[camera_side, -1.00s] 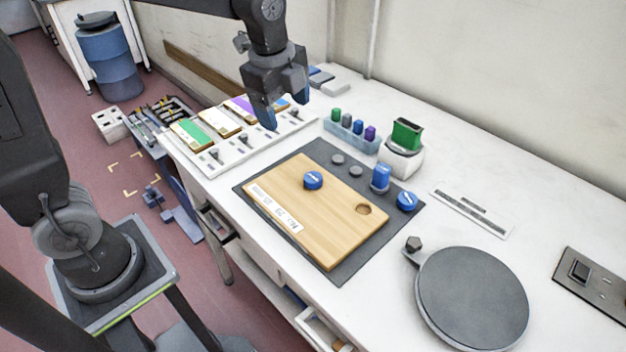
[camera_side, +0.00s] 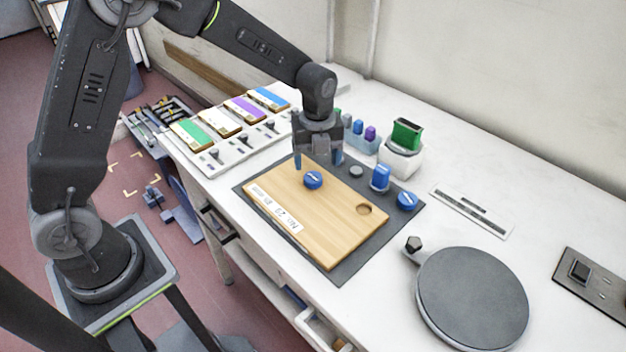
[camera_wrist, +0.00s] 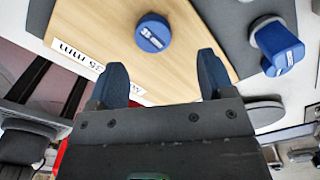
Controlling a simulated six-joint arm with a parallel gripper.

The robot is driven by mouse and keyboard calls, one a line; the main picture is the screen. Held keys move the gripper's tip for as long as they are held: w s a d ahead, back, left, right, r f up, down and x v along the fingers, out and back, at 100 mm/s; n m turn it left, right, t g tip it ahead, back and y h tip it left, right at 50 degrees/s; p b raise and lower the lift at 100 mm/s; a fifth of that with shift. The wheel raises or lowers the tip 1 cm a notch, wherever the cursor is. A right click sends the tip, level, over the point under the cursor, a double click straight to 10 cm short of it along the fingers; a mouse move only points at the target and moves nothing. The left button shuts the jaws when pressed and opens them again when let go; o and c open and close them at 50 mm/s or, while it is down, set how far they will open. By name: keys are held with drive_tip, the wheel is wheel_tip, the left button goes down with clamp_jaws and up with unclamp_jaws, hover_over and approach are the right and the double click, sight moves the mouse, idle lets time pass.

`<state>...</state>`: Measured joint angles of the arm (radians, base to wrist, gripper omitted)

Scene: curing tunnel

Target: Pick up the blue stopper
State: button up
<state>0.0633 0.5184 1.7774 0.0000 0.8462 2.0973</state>
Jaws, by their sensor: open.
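A round blue stopper (camera_side: 313,180) with a white mark on top sits on the wooden board (camera_side: 345,222). In the wrist view the stopper (camera_wrist: 153,33) lies ahead of the fingertips, roughly between their lines, on the board (camera_wrist: 105,25). My gripper (camera_side: 318,160) is open and empty, pointing down just behind and above the stopper; its two blue-tipped fingers also show in the wrist view (camera_wrist: 162,72). A second round blue piece (camera_side: 407,201) and an upright blue cylinder (camera_side: 380,177) stand to the right of the board.
The board lies on a dark mat (camera_side: 345,275) and has a round hole (camera_side: 364,209). Behind stand a rack of small coloured pieces (camera_side: 362,142) and a white holder with a green block (camera_side: 404,150).

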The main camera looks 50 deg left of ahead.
sight(313, 178)
drive_tip(key=shift+s+a+f, duration=0.15)
drive_tip(key=shift+f, duration=1.25)
drive_tip(key=shift+s+a+f, duration=0.1)
drive_tip(key=shift+f, duration=1.25)
drive_tip(key=c, duration=1)
drive_tip(key=shift+r, duration=0.1)
wheel_tip(313, 178, up, 4)
drive_tip(key=s+a+r, duration=0.4)
drive_tip(key=a+r, duration=0.7)
drive_tip(key=r, duration=0.1)
drive_tip(key=shift+s, duration=0.15)
